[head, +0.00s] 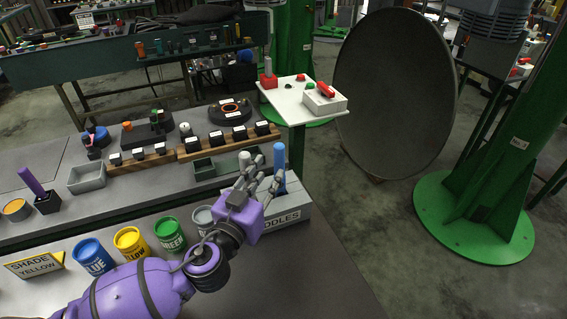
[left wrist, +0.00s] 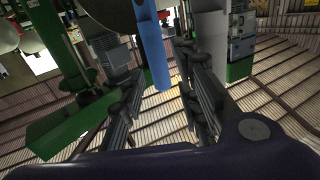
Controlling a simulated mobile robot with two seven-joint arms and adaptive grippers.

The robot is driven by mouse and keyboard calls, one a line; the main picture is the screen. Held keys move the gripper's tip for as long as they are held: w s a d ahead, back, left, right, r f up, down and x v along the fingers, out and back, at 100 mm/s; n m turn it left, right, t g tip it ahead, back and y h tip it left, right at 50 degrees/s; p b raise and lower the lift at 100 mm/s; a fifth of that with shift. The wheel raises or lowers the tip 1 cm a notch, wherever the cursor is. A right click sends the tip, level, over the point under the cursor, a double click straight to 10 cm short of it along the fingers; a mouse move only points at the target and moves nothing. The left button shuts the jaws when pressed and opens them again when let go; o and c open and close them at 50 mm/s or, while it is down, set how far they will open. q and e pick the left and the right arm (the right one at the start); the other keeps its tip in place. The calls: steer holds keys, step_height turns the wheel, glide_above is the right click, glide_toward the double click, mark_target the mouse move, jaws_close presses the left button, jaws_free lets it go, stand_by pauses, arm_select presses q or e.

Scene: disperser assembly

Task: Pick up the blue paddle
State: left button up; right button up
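The blue paddle (head: 279,165) stands upright in the grey box lettered "…DDLES" (head: 295,212), with its lower part hidden in the box. My left gripper (head: 262,183) is over the box, just left of the blue paddle in the head view. In the left wrist view the blue paddle (left wrist: 153,45) shows between the spread fingers of the left gripper (left wrist: 162,85). The left gripper is open, and I cannot tell whether a finger touches the paddle. My right gripper is not in view.
Blue (head: 92,256), yellow (head: 131,242) and green (head: 170,234) cans stand in a row to the left, beside a "SHADE YELLOW" sign (head: 35,265). A white stand (head: 290,98) is behind the box.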

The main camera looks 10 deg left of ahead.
mark_target(277, 166)
arm_select(q)
steer(key=shift+w+d, duration=0.1)
steer(key=shift+w, duration=0.05)
steer(key=shift+w+d+f, duration=0.2)
steer(key=shift+w+f, duration=0.15)
steer(key=shift+w, duration=0.35)
steer(key=w, duration=0.3)
steer(key=shift+d+f+b, duration=0.15)
steer(key=shift+d+b, duration=0.15)
steer(key=shift+d, duration=0.05)
steer(key=shift+w, duration=0.15)
steer(key=shift+c, duration=0.6)
jaws_close()
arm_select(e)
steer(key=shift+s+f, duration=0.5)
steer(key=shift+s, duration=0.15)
